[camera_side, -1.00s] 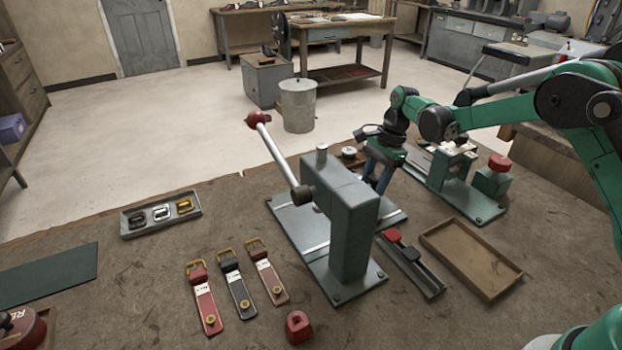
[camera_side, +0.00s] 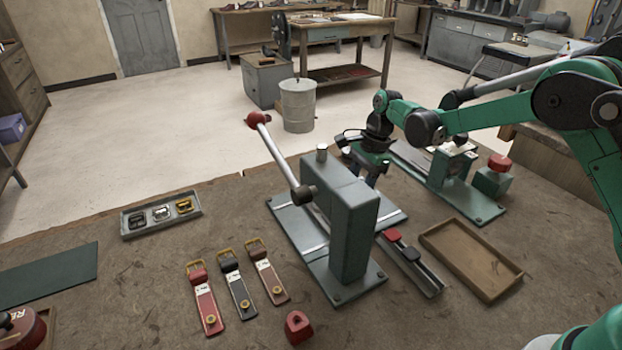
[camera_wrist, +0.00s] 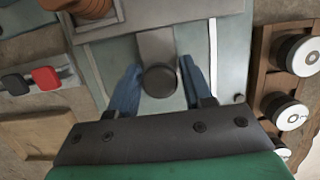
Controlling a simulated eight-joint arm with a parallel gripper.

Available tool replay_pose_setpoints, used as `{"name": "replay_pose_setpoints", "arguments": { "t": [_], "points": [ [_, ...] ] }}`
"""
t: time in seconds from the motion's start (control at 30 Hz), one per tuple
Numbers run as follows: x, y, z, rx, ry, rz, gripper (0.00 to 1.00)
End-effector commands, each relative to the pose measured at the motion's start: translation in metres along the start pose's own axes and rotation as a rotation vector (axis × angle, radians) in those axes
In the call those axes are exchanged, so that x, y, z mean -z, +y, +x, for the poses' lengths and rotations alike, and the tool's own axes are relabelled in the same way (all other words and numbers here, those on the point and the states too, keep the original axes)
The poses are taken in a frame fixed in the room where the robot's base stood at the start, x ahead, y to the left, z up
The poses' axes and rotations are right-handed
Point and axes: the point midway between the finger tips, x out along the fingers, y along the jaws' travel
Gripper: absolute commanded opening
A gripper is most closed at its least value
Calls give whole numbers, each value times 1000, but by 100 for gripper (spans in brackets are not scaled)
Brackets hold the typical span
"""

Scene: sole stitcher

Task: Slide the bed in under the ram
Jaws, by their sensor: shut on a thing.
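The press (camera_side: 350,210) is a grey-green stand with an overhanging head, and a long lever with a red ball (camera_side: 257,119) rises to its left. Its base plate (camera_side: 290,222) carries pale rails. In the wrist view the bed (camera_wrist: 157,44) is a grey plate between the rails, with a dark round knob (camera_wrist: 160,80) at its near end. My gripper (camera_wrist: 160,84) is shut on the knob, one blue finger on each side. In the side view my gripper (camera_side: 366,178) is behind the press head, which hides its fingertips and most of the bed.
Three buckled straps (camera_side: 237,284) and a red block (camera_side: 298,328) lie in front of the press. A buckle tray (camera_side: 133,232) is at left. A railed fixture (camera_side: 412,266) and an empty wooden tray (camera_side: 470,260) are at right. Another green machine (camera_side: 455,190) stands behind.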

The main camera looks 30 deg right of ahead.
Motion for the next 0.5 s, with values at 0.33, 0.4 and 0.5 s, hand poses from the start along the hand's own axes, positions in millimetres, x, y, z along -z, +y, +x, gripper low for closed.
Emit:
{"name": "replay_pose_setpoints", "arguments": {
  "t": [0.33, 0.4, 0.5],
  "points": [
    [-3, 0, 0, 0, -1, 0, 15],
    [-4, 0, 1, 0, -1, 0, 15],
    [-8, 0, 2, 0, -1, -2, 15]
  ]
}}
